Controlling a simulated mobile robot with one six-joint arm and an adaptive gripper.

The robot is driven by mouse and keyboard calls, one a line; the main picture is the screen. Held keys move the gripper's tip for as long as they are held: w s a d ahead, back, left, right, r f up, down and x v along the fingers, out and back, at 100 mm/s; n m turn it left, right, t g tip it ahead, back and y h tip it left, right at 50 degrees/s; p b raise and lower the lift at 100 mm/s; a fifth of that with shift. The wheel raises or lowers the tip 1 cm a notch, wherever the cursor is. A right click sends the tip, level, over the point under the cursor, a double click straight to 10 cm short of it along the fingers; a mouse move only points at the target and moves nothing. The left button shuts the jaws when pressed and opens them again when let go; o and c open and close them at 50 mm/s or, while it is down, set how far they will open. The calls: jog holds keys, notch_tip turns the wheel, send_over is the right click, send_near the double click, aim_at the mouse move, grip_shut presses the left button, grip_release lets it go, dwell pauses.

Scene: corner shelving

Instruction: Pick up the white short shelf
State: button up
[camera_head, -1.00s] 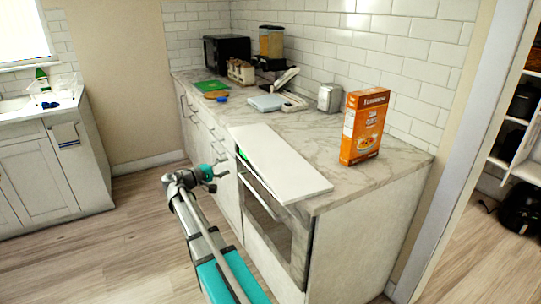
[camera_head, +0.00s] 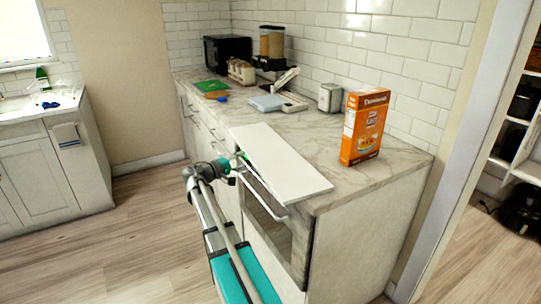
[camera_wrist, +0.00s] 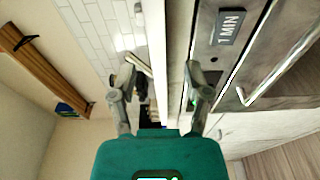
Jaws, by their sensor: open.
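The white short shelf (camera_head: 285,165) is a flat white board lying on the marble counter, its front edge hanging over the counter's front above the oven. My gripper (camera_head: 238,162) is at the board's left front edge in the head view, partly hidden. In the wrist view the board shows edge-on as a pale upright strip (camera_wrist: 158,45). My open gripper (camera_wrist: 162,70) has one finger on each side of this strip. Gaps show between both fingers and the board.
The oven (camera_head: 268,215) with its bar handle (camera_wrist: 285,68) is just below the board. An orange cereal box (camera_head: 364,127) stands on the marble counter (camera_head: 330,195) behind its right end. A metal dispenser (camera_head: 330,97) stands farther back. The floor at left is open.

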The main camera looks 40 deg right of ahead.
aim_at(248, 157)
jog(key=shift+s+d+r, duration=0.1)
jog(key=shift+d, duration=2.4)
grip_shut()
